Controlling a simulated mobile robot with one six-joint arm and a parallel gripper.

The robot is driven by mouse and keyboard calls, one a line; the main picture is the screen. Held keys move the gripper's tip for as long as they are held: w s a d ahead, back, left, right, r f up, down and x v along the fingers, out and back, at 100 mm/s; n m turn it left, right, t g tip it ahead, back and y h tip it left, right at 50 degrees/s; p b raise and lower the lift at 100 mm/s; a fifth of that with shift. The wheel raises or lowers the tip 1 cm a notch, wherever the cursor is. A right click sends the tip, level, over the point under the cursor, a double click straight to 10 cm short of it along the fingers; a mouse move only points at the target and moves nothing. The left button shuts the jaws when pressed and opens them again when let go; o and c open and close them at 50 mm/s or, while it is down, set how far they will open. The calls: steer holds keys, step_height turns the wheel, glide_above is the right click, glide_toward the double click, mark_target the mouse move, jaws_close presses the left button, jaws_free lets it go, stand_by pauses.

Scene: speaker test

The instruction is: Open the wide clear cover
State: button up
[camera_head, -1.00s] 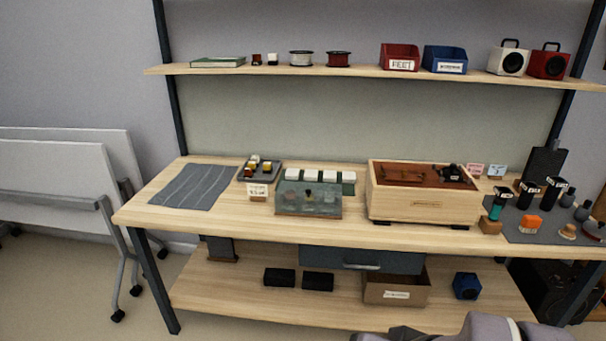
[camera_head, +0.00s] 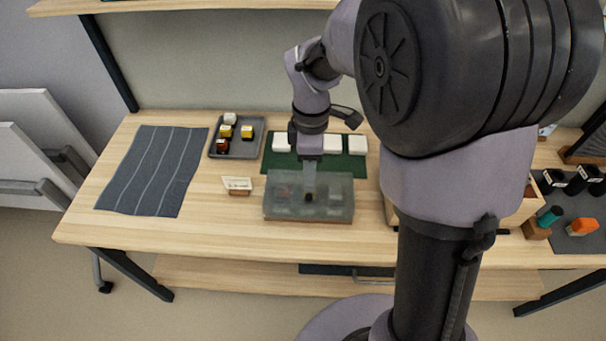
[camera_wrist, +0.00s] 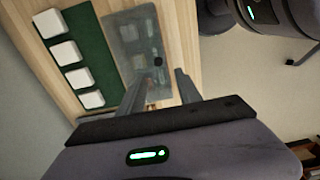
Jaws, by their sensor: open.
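The wide clear cover (camera_head: 340,183) is a see-through lid on a low box in the middle of the bench, and it looks shut. A small dark knob (camera_head: 308,197) sits on it. Blurred small items show through the cover. In the wrist view the cover (camera_wrist: 127,35) lies ahead, with its dark knob (camera_wrist: 158,61) just beyond the fingertips. My gripper (camera_head: 309,186) is above the cover, pointing down. In the wrist view my gripper (camera_wrist: 160,80) is open and empty, its two fingers apart on either side of the knob's line. I cannot tell whether the fingers touch the cover.
A green mat (camera_head: 299,166) with several white blocks (camera_wrist: 60,54) lies behind the cover. A grey tray (camera_head: 255,150) with small blocks and a white card (camera_head: 237,184) are to the left. A striped grey cloth (camera_head: 150,170) lies further left. My arm hides much of the wooden box (camera_head: 525,211).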

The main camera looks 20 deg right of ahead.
mark_target(309, 196)
steer(key=f+b, duration=0.1)
steer(key=f, duration=0.2)
steer(key=f+b, duration=0.1)
steer(key=f, duration=0.3)
steer(key=f+b, duration=0.2)
steer(key=f, duration=0.2)
steer(key=shift+w+f, duration=0.15)
steer(key=shift+w, duration=0.1)
jaws_close()
stand_by(0.7)
